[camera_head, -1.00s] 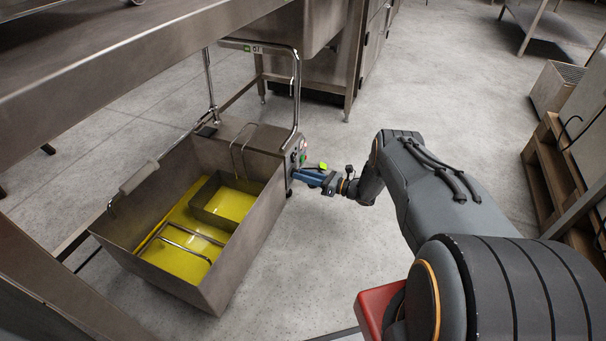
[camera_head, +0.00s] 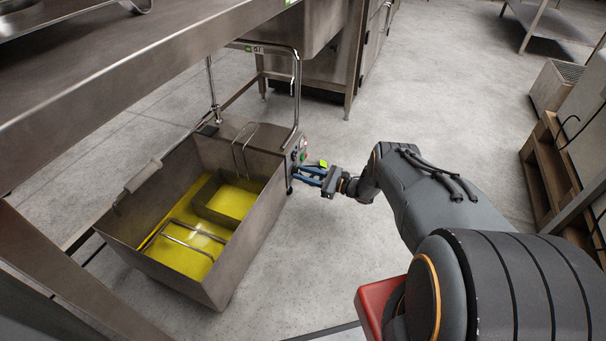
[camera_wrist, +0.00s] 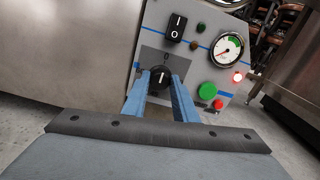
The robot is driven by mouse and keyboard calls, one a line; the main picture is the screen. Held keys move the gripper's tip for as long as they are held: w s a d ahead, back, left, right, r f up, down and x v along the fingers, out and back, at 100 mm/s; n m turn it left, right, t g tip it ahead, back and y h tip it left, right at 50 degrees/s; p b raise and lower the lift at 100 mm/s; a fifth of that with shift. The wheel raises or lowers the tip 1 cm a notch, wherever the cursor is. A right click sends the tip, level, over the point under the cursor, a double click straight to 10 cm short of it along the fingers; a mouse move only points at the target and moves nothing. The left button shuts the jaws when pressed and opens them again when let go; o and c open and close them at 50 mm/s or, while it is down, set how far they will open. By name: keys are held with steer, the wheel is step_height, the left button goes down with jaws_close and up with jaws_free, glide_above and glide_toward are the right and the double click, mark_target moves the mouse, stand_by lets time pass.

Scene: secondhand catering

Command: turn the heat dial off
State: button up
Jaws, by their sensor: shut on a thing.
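The heat dial (camera_wrist: 161,76) is a black round knob with a white pointer mark, low on the grey control panel (camera_wrist: 196,54) of the fryer (camera_head: 257,202). In the wrist view the white mark points nearly straight up, toward a mark that looks like 0. My gripper (camera_wrist: 163,92) has its two blue fingers on either side of the dial, shut on it. In the head view my gripper (camera_head: 302,176) reaches the fryer's right end panel, and the dial is hidden there.
The fryer's tank holds yellow oil (camera_head: 181,256). Floor right of the fryer is clear.

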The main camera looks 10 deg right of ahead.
steer(key=o, duration=1)
steer(key=shift+o, duration=0.2)
steer(key=p+v, duration=0.1)
steer(key=v, duration=0.6)
steer(key=shift+s+d, duration=0.25)
steer(key=shift+d, duration=0.05)
